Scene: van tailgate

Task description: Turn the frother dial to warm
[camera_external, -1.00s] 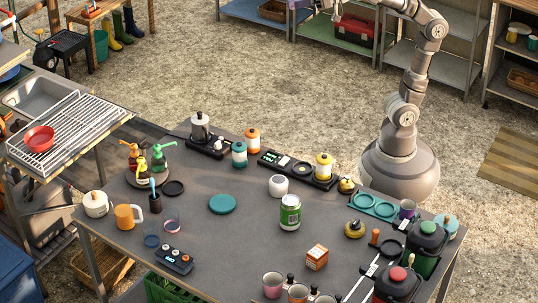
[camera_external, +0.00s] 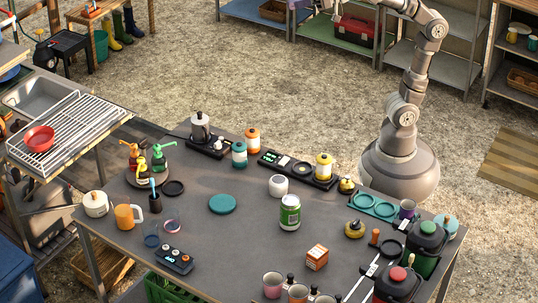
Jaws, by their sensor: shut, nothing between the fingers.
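My gripper (camera_external: 337,13) shows only in part at the top edge, in front of the shelves and far from the worktable. It is shut and empty. A long dark unit (camera_external: 297,168) on the table's far side has a small display and round parts, with a yellow-topped jar (camera_external: 323,166) at its right end. A small dark panel with several knobs (camera_external: 173,259) lies near the table's front left. I cannot tell for certain which of these carries the frother dial, and no dial setting is readable.
The grey table (camera_external: 245,245) is crowded: a moka pot (camera_external: 200,127), a green-labelled can (camera_external: 290,213), a teal disc (camera_external: 222,204), an orange mug (camera_external: 126,217) and dark canisters (camera_external: 426,238) at right. The gravel floor behind the table is open.

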